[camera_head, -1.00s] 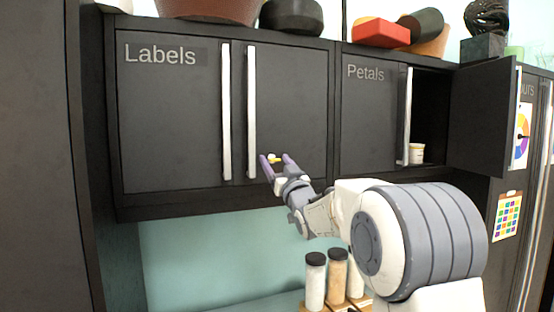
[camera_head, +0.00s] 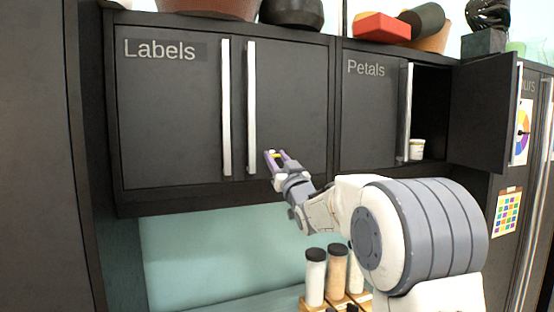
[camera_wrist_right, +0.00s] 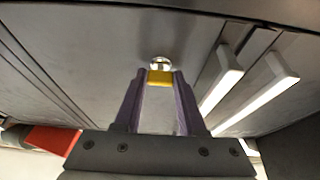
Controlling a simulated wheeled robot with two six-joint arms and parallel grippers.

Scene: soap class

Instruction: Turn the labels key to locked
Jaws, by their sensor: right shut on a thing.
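The Labels cupboard (camera_head: 180,120) has two dark doors, both shut, with long pale upright handles side by side. The key shows in the right wrist view as a yellow grip (camera_wrist_right: 160,78) in front of a round silver lock (camera_wrist_right: 160,62) on the door face. My right gripper (camera_head: 276,155) is at the right Labels door, just right of its handle. Its purple fingers are shut on the yellow key. In the head view the fingers mostly hide the key and lock, so I cannot tell the key's exact turn. My left gripper is not in view.
The Petals cupboard (camera_head: 372,120) stands to the right, with its right door (camera_head: 487,118) swung open and a small white tub (camera_head: 416,149) inside. Jars (camera_head: 337,272) stand on the counter below my right arm. Pots and blocks sit on top of the cupboards.

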